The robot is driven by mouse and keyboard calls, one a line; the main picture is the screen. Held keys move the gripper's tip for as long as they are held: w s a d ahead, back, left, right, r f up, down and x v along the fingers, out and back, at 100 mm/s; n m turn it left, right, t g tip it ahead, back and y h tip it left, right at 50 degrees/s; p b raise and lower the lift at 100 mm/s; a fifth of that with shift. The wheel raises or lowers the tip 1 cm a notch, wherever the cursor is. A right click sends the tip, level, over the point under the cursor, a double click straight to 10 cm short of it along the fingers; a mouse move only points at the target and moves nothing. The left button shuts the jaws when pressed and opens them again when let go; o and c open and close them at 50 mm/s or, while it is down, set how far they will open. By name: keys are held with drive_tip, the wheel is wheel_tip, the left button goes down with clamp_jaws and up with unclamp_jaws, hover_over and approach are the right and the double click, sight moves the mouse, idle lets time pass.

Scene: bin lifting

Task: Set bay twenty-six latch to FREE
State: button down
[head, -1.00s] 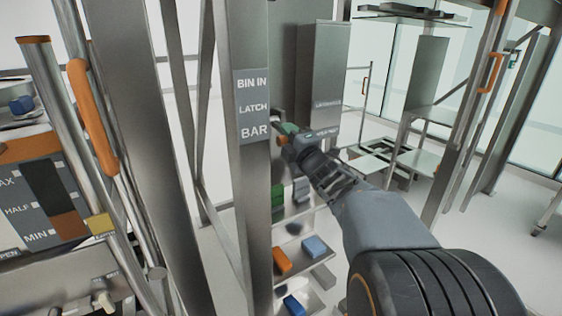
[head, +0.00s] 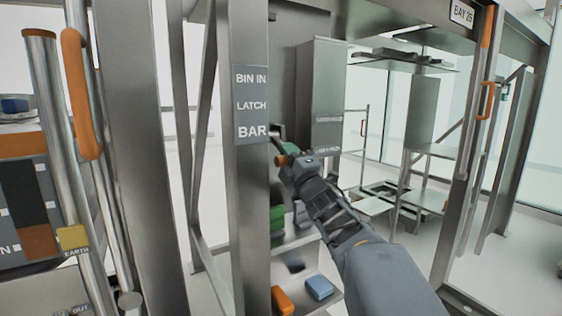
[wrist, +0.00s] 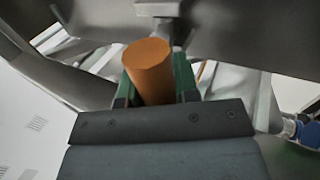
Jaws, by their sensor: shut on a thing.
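An orange cylindrical knob (wrist: 149,66) sits between my gripper's two green fingers in the wrist view. My gripper (head: 287,152) is shut on this knob just right of the upright post, slightly below the level of the word BAR. The knob's orange end (head: 281,160) also shows in the head view. A grey label plate (head: 252,104) on the post reads BIN IN, LATCH and BAR from top to bottom. The word FREE is not readable in any view. A BAY 26 sign (head: 462,13) is on the frame at upper right. The latch mechanism behind the knob is mostly hidden.
Shelves below my arm hold a green bin (head: 277,217), an orange bin (head: 282,301) and a blue bin (head: 319,287). A grey cabinet (head: 320,85) stands behind my gripper. An orange handle (head: 81,95) and a panel (head: 25,225) are at left.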

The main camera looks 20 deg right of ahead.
drive_tip(key=shift+d+f, duration=0.2)
drive_tip(key=shift+d, duration=0.05)
drive_tip(key=c, duration=1.3)
unclamp_jaws()
drive_tip(key=shift+o, duration=1)
drive_tip(key=shift+w+d, duration=0.1)
drive_tip(key=shift+d, duration=0.15)
drive_tip(key=shift+o, duration=1.4)
drive_tip(key=shift+a, duration=0.3)
drive_tip(key=v, duration=1.4)
drive_tip(key=shift+a+r, duration=0.1)
drive_tip(key=shift+r, duration=0.05)
